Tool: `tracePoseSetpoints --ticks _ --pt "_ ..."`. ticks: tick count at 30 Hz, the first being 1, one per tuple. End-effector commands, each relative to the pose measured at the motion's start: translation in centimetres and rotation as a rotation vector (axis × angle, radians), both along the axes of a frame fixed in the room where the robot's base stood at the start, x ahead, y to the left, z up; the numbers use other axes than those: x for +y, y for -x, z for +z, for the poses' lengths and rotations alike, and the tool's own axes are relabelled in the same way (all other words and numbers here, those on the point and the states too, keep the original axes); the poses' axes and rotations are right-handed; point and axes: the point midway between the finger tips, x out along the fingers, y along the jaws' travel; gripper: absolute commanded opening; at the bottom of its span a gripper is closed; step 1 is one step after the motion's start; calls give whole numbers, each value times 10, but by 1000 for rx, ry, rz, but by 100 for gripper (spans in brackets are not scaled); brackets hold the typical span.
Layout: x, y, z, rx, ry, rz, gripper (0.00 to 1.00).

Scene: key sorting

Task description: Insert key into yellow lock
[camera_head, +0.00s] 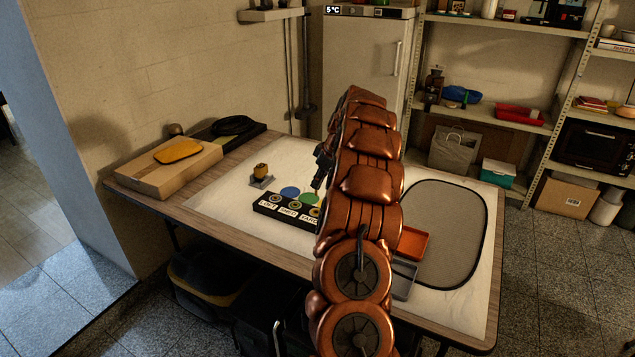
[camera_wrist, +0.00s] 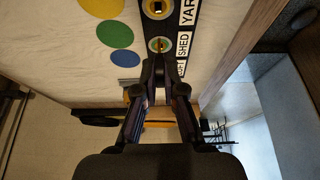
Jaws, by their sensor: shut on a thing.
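The black lock board (camera_head: 268,211) lies on the white table mat, with labels reading LOFT, SHED and YARD. In the wrist view, the yellow disc (camera_wrist: 102,6) lies beside the YARD lock (camera_wrist: 158,8), at the top edge. The SHED lock (camera_wrist: 160,45) is just beyond my fingertips, and the LOFT lock is hidden behind them. My gripper (camera_wrist: 159,70) is shut above the board's LOFT end. In the head view, my gripper (camera_head: 322,165) is partly behind my arm.
Green (camera_wrist: 115,34) and blue (camera_wrist: 124,58) discs lie beside the board. A brass object (camera_head: 261,170) stands on a small plate behind it. Orange (camera_head: 412,243) and grey trays sit right of my arm.

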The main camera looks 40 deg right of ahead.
Motion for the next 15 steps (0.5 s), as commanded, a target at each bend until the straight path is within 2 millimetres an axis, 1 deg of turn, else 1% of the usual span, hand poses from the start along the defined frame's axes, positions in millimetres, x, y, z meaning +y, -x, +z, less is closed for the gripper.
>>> tracePoseSetpoints --ticks 1,15 --pt "0 0 -7 0 0 0 0" --pt "0 0 -43 -1 2 -1 0"
